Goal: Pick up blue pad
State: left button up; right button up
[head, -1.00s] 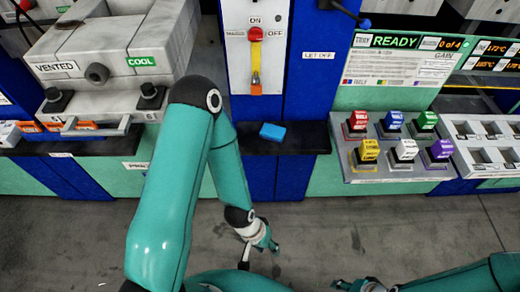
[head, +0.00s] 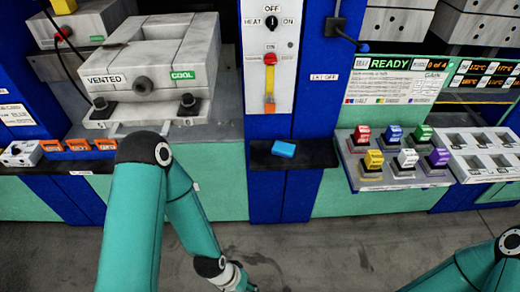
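The blue pad (head: 284,149) is a small flat block. It lies on a narrow black shelf (head: 314,158) below the lever panel, in the middle of the head view. My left arm comes up from the bottom left and bends down, with its wrist at the bottom edge, below and left of the pad. The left gripper's fingers are cut off by the frame. My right arm shows only at the bottom right corner, and its gripper is out of the picture. Nothing touches the pad.
A grey press (head: 150,72) marked VENTED and COOL stands left of the shelf. A panel (head: 268,60) with a red-knobbed lever rises behind it. Right of the shelf are a tray of several coloured blocks (head: 373,160) and an empty slotted tray (head: 480,150). Grey floor lies in front.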

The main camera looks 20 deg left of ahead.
aim_at(280, 148)
jog(key=u, duration=0.05)
jog(key=i, duration=0.25)
jog(key=u, duration=2.9)
jog(key=k, duration=0.95)
jog(key=z, duration=1.4)
jog(key=i, duration=0.6)
jog(key=u, duration=0.2)
